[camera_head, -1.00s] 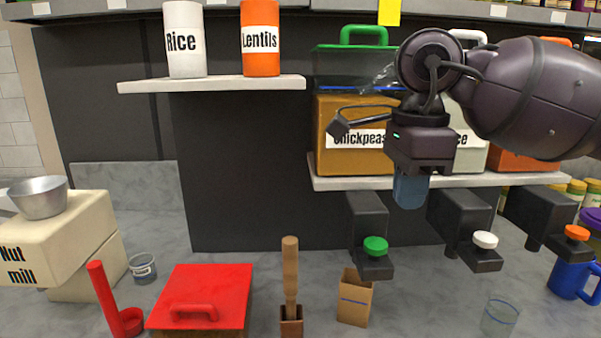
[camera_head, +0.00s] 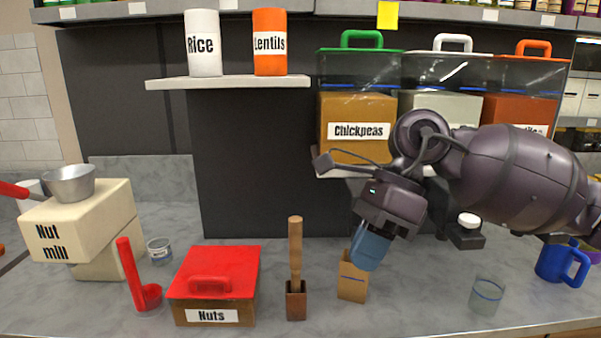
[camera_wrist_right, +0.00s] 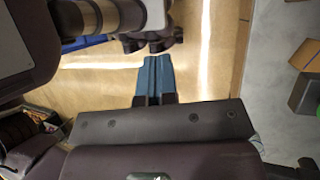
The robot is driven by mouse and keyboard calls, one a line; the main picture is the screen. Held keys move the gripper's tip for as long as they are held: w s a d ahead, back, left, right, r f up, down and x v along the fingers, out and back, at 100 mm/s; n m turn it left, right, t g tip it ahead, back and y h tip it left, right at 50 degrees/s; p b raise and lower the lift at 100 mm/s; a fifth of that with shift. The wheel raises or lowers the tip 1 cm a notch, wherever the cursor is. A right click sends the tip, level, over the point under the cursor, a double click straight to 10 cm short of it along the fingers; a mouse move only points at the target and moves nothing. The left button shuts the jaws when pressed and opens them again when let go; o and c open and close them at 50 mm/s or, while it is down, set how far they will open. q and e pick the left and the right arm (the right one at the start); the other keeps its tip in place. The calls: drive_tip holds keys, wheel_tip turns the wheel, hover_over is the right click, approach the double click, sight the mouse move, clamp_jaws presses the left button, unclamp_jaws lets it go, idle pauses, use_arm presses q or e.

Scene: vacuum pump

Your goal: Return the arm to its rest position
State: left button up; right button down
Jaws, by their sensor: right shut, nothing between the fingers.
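My right arm comes in from the right in the head view. Its gripper (camera_head: 369,250) points down and hangs in front of the dispenser shelf, over the counter near a small open brown box (camera_head: 352,280). The blue fingers overlap the box's upper right edge in the picture; I cannot tell if they touch it. The fingers also show in the right wrist view (camera_wrist_right: 154,78), closed together with nothing between them. The arm hides part of the dispensers and their spouts. My left gripper is not in view.
Chickpeas dispenser (camera_head: 357,105) and others stand on the shelf behind the arm. On the counter are a glass (camera_head: 486,296), a blue mug (camera_head: 562,262), a wooden pestle (camera_head: 295,250), a red-lidded Nuts box (camera_head: 213,275), a red scoop (camera_head: 137,280) and a nut mill (camera_head: 80,225).

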drive_tip(key=s+a+f+m+g+y, duration=0.2)
drive_tip(key=a+f+m+y, duration=0.5)
drive_tip(key=y, duration=0.6)
drive_tip(key=w+d+f+m+t+h, duration=0.2)
drive_tip(key=d+f+m+t+h, duration=0.2)
drive_tip(key=d+f+m+t, duration=0.75)
drive_tip(key=w+d+f+m+t+h, duration=0.2)
drive_tip(key=d+f+m+t+h, duration=0.25)
drive_tip(key=m+t, duration=1.35)
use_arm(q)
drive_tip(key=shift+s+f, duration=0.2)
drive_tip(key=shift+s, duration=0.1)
use_arm(e)
drive_tip(key=s+d+f+m+g+h, duration=0.5)
drive_tip(key=s+f+m, duration=0.3)
drive_tip(key=f, duration=0.2)
drive_tip(key=s+d+f+m+g+h, duration=0.4)
drive_tip(key=s+f+m+g, duration=0.3)
drive_tip(key=f, duration=0.4)
drive_tip(key=shift+s+d+f+m+h, duration=0.15)
drive_tip(key=shift+s+d+m+h, duration=0.3)
drive_tip(key=shift+m, duration=0.4)
